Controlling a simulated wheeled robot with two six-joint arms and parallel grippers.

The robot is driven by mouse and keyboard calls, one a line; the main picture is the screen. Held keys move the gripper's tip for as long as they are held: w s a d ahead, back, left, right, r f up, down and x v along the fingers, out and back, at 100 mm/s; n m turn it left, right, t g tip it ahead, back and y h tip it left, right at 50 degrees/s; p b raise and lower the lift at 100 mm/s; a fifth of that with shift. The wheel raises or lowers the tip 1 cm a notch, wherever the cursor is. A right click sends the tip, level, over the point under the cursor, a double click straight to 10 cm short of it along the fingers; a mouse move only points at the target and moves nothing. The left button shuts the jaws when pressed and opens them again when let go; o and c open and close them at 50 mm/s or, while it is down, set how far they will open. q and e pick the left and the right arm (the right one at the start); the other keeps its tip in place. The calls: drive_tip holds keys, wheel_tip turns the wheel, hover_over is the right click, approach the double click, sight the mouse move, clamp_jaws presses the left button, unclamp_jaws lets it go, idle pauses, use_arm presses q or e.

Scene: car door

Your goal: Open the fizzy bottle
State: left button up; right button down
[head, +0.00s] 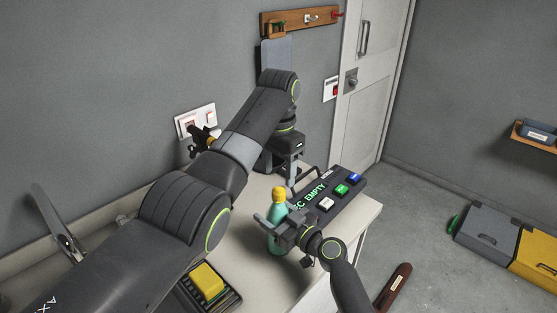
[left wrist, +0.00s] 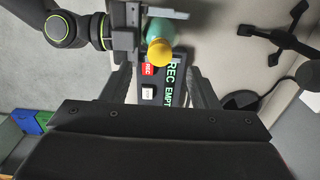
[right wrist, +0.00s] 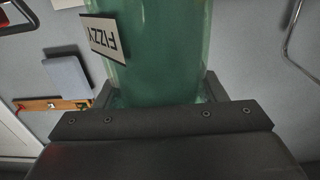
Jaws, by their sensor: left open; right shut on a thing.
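The fizzy bottle (head: 275,240) is teal-green with a yellow cap (head: 279,194), and stands upright near the table's front. My right gripper (head: 280,224) is shut on its body from the right. In the right wrist view the bottle (right wrist: 160,45), with a FIZZY label (right wrist: 103,38), fills the space between the fingers. My left gripper (head: 298,180) is open and empty, pointing down behind the bottle, above the recorder. In the left wrist view the cap (left wrist: 158,52) is just beyond the fingertips (left wrist: 162,78), apart from them. The cap is on the bottle.
A dark recorder (head: 325,192) with coloured buttons lies behind and right of the bottle. A yellow sponge-like block (head: 207,281) sits in a dark tray at the table's front left. A wall socket panel (head: 195,121) is behind my left arm. A door (head: 372,80) stands at the back.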

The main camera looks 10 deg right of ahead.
sight(279, 191)
use_arm(q)
drive_tip(key=shift+f, duration=2.7)
drive_tip(key=c, duration=1)
drive_tip(key=shift+n, duration=0.3)
drive_tip(key=shift+c, duration=0.2)
drive_tip(key=shift+r, duration=0.2)
drive_tip(key=shift+r, duration=0.95)
